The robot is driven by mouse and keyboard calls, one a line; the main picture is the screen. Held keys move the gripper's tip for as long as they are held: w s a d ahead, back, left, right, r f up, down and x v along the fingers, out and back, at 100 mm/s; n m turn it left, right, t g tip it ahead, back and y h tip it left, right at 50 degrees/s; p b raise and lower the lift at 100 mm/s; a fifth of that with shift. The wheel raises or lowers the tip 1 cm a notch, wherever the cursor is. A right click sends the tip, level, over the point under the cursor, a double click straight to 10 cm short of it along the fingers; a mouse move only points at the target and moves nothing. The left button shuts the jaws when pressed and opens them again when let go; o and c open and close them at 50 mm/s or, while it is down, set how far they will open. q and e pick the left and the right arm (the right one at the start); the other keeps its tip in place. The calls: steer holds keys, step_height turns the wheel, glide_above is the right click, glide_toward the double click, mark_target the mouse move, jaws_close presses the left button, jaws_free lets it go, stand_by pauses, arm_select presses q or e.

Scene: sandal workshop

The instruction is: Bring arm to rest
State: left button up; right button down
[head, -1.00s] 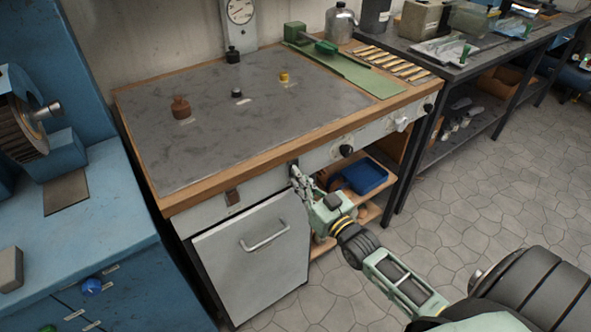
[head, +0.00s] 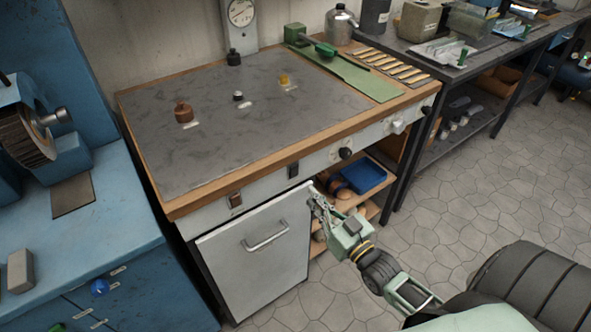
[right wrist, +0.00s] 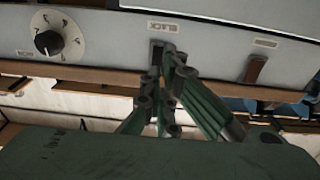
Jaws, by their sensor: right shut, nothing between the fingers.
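My right gripper (head: 317,203) is shut and empty. In the head view it is in front of the workbench, by the upper right corner of the white cabinet door (head: 255,251). A black switch (head: 293,170) on the bench's front panel (head: 268,187) shows above and left of it, apart from the fingers. In the right wrist view the closed fingers (right wrist: 167,75) overlap the panel's lower edge, close to the black switch (right wrist: 156,53) in the picture. Whether they touch the panel is hard to tell there. My left gripper is in neither view.
A brown switch (head: 235,200) and a black knob (head: 345,153) flank the black switch. The open shelf with a blue tray (head: 360,175) is just right of the gripper. Tiled floor (head: 470,200) is free at right.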

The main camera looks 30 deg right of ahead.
steer(key=shift+s, duration=0.2)
stand_by(0.3)
steer(key=s+a+f+g, duration=0.1)
steer(key=s+f+g, duration=0.3)
steer(key=f, duration=0.7)
steer(key=s+a+f+g+h, duration=0.15)
steer(key=s+f, duration=0.35)
steer(key=f, duration=0.6)
steer(key=s+f+g, duration=0.4)
steer(key=s+f, duration=0.1)
steer(key=f, duration=0.6)
steer(key=s+a+f+g, duration=0.2)
steer(key=s+f, duration=0.3)
steer(key=s, duration=0.3)
steer(key=s+a+f+n+g, duration=0.1)
steer(key=s+a+f+g, duration=0.1)
steer(key=s+f, duration=0.3)
steer(key=s+a+f+g, duration=0.2)
steer(key=s+f+g, duration=0.2)
steer(key=s, duration=0.9)
steer(key=shift+a+f+n+g, duration=0.3)
steer(key=shift+a+f+g, duration=0.05)
steer(key=shift+f, duration=0.25)
